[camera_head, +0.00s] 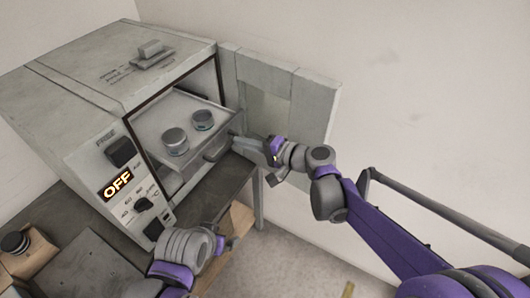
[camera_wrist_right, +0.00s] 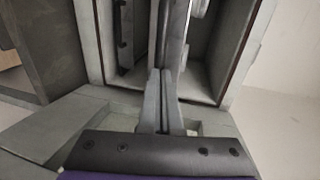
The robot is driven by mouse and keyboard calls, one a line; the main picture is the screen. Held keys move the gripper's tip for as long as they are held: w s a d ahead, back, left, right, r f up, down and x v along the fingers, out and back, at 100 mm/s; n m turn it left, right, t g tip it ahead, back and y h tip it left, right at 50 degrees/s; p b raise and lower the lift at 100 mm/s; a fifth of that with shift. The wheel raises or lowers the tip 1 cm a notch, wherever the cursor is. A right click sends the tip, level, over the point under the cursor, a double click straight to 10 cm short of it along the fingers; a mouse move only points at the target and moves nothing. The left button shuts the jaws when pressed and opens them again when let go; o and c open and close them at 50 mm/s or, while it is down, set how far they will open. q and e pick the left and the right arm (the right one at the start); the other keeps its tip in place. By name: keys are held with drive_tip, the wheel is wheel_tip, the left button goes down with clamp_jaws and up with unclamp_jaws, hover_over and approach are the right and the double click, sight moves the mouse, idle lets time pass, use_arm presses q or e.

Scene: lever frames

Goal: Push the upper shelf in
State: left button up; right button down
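The upper shelf (camera_head: 160,115) is a grey tray pulled partly out of the grey oven (camera_head: 110,70), carrying two round lidded tins, one (camera_head: 175,140) nearer the front left and one (camera_head: 203,119) further right. My right gripper (camera_head: 238,144) is at the shelf's front right corner; whether it touches is unclear. In the right wrist view its fingers (camera_wrist_right: 160,76) lie together, pointing at the shelf's edge (camera_wrist_right: 170,40), with nothing visible between them. My left gripper (camera_head: 230,242) is low, in front of the oven and apart from the shelf; its fingers are too small to judge.
The oven door (camera_head: 310,105) stands open on the right, close to my right arm. A lower shelf (camera_head: 205,165) shows beneath the upper one. The oven's panel (camera_head: 118,184) reads OFF. A dark jar (camera_head: 15,243) stands at the left. Open floor (camera_head: 300,265) lies in front.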

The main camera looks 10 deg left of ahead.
sight(196, 121)
drive_tip(key=r+x, duration=0.1)
drive_tip(key=x, duration=0.4)
drive_tip(key=r+x, duration=0.1)
drive_tip(key=x, duration=0.5)
drive_tip(key=r+x, duration=0.1)
drive_tip(key=x, duration=0.5)
drive_tip(key=shift+w+a+r, duration=0.25)
drive_tip(key=shift+w+a, duration=0.15)
drive_tip(key=shift+a, duration=0.05)
drive_tip(key=shift+a+r, duration=0.1)
